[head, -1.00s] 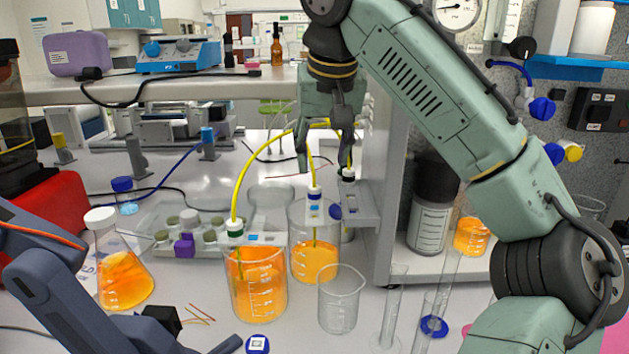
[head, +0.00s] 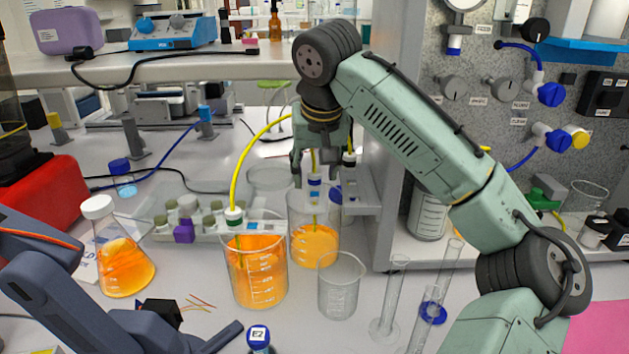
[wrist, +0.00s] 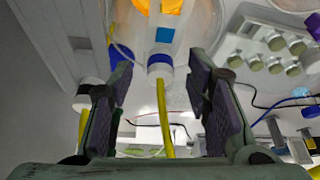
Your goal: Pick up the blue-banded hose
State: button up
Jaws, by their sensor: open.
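The blue-banded hose is yellow, with a white and blue collar (head: 314,183) above the rear beaker of orange liquid (head: 314,243). In the wrist view its collar (wrist: 160,66) and yellow tube (wrist: 165,118) lie between the fingers, with a gap on each side. My gripper (head: 315,172) is open around the hose just above the collar; it also shows in the wrist view (wrist: 160,100). The gripper hides part of the tube in the head view.
A green-banded yellow hose (head: 234,214) stands in the front beaker (head: 258,275) and arches up towards my gripper. A dark-capped hose end (head: 349,160) is close on the right. An empty beaker (head: 341,287) and glass cylinders (head: 390,300) stand in front.

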jog(key=shift+w+f, duration=0.1)
jog(key=shift+f, duration=0.3)
jog(key=shift+c, duration=0.2)
jog(key=c, duration=0.9)
jog(key=shift+r, duration=0.1)
notch_tip(320, 180, up, 18)
jog(key=shift+f+b, duration=0.1)
jog(key=shift+b, duration=0.35)
jog(key=o, duration=0.3)
grip_shut()
